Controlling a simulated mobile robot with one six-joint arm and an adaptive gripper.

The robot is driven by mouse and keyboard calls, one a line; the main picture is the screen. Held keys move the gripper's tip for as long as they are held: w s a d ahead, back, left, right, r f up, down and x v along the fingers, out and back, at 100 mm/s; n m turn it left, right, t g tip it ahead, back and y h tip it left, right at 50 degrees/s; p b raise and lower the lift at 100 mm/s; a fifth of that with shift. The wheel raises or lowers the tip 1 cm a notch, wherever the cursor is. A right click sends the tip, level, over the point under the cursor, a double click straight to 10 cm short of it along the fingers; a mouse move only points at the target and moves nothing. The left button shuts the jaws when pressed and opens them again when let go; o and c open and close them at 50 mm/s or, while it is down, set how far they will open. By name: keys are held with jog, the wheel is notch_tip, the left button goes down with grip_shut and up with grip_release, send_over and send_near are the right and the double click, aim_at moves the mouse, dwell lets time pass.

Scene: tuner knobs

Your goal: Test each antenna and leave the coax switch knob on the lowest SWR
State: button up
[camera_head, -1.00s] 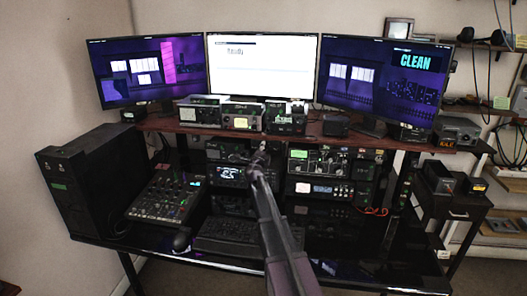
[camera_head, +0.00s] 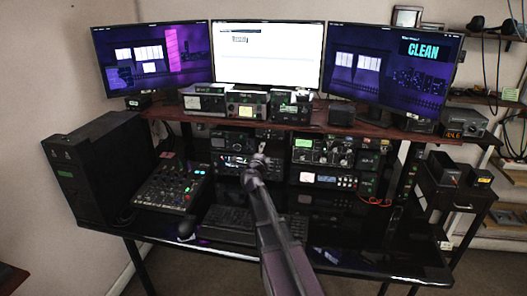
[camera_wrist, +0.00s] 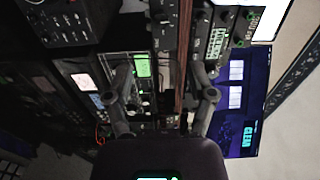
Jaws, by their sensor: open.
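My gripper (camera_head: 257,163) is in front of the radio rack in the head view. In the wrist view, turned on its side, its two fingers (camera_wrist: 163,95) are spread apart with nothing held between them. Small radio units stand on the shelf: one at the left (camera_head: 204,101), a lit-dial meter in the middle (camera_head: 246,104) and a green-lit unit at the right (camera_head: 290,105). The green-lit unit also shows in the wrist view (camera_wrist: 216,42). I cannot pick out the coax switch knob or read an SWR value.
Three monitors stand above the shelf edge (camera_head: 370,129); the right monitor (camera_head: 390,65) reads "CLEAN". Larger radios (camera_head: 328,150) sit beneath the shelf. A black tower (camera_head: 100,170), mixer (camera_head: 172,188) and keyboard (camera_head: 232,220) occupy the desk. Bare glossy desk (camera_head: 370,245) is at the front right.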

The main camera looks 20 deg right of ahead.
grip_shut()
dwell(1.4)
